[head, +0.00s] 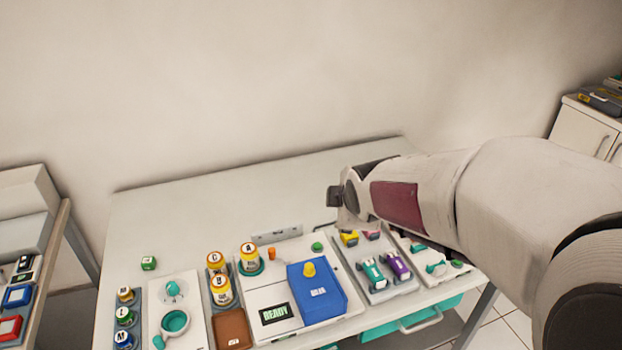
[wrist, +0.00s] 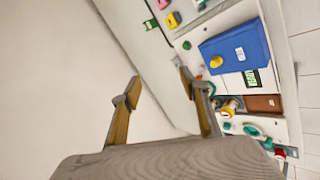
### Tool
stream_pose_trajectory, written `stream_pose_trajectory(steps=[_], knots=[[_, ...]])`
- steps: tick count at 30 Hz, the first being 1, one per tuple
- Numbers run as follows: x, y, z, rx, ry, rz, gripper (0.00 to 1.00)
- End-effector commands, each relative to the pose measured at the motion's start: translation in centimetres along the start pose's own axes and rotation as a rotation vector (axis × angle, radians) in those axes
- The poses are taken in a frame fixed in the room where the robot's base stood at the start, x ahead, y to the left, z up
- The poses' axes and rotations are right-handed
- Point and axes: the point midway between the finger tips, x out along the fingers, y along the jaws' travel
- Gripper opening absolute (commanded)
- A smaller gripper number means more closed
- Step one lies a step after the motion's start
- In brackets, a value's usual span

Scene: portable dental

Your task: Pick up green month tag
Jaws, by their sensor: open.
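A small green block with a pale mark (head: 148,263) lies at the left of the white table in the head view. A green piece with a white label (wrist: 151,24) lies near the yellow and pink pieces in the wrist view; my arm seems to hide that spot in the head view. I cannot tell which of the two is the month tag. My gripper (wrist: 160,84) is open and empty, its two fingers spread apart. In the head view my gripper (head: 335,197) hangs above the back right part of the table, apart from both.
A blue box (head: 318,289) with a yellow knob stands mid-table beside a READY display (head: 274,314). Lettered bottles (head: 221,290) and a brown tray (head: 232,328) stand left of it. Teal and purple clamps (head: 397,264) lie right. The table's back strip (head: 200,215) is clear.

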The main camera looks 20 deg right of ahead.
Motion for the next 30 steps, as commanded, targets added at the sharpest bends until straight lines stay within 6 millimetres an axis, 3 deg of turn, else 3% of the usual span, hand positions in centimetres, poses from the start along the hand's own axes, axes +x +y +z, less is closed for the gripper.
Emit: stream_pose_trajectory(steps=[13,30], knots=[[8.8,3.6,2.0,-0.492,-0.012,0.104,0.44],[19.4,4.8,5.2,-1.106,-0.068,0.24,0.44]])
